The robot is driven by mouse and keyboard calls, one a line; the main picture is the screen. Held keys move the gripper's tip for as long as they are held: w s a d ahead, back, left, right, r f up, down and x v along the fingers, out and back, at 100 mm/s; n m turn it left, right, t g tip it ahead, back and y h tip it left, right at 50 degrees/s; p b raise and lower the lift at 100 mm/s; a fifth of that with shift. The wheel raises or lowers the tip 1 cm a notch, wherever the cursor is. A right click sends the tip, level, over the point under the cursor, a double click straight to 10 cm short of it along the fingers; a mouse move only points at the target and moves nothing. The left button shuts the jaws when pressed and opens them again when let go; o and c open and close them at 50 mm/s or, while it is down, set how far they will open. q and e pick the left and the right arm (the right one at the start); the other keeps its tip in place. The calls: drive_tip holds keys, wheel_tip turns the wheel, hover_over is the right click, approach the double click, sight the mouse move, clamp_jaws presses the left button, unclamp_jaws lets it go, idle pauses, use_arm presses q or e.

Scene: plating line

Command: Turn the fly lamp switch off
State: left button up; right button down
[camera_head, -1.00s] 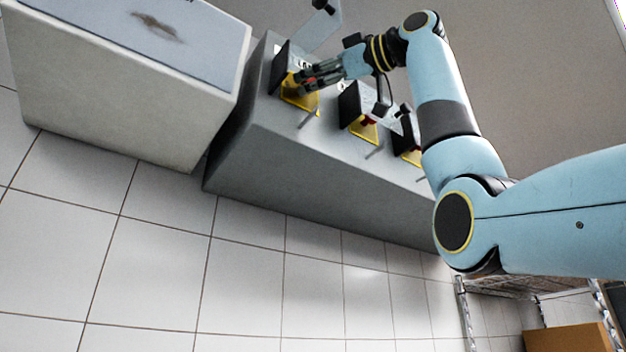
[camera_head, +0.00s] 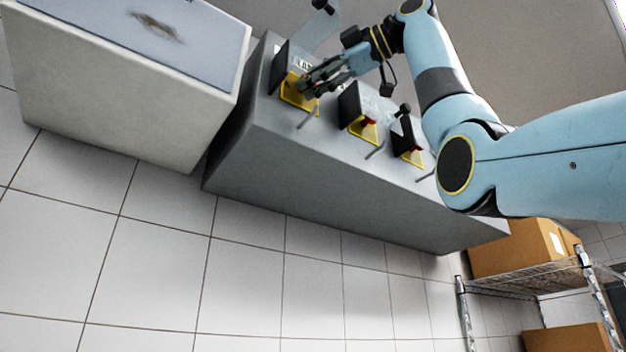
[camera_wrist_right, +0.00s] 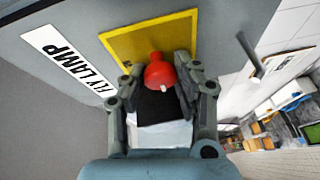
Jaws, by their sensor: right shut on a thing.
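The fly lamp switch has a yellow plate (camera_wrist_right: 150,40) and a red knob (camera_wrist_right: 160,72), beside a white label reading FLY LAMP (camera_wrist_right: 68,62) in the right wrist view. My right gripper (camera_wrist_right: 163,80) has its two fingers on either side of the red knob and is shut on it. In the head view the right gripper (camera_head: 308,84) is at the leftmost yellow switch plate (camera_head: 292,93) on the grey panel; its fingers hide the knob there. My left gripper is not in view.
Two similar switches with yellow plates, the middle one (camera_head: 364,130) and the right one (camera_head: 408,153), stand along the grey cabinet (camera_head: 300,170). Grey pegs stick out beside them. A pale block (camera_head: 120,90) stands at left. A wire shelf (camera_head: 525,282) with cardboard boxes is at lower right.

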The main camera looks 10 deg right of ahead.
idle(0.4)
drive_tip(key=c, duration=0.9)
unclamp_jaws()
drive_tip(key=shift+c, duration=0.2)
drive_tip(key=v, duration=1.2)
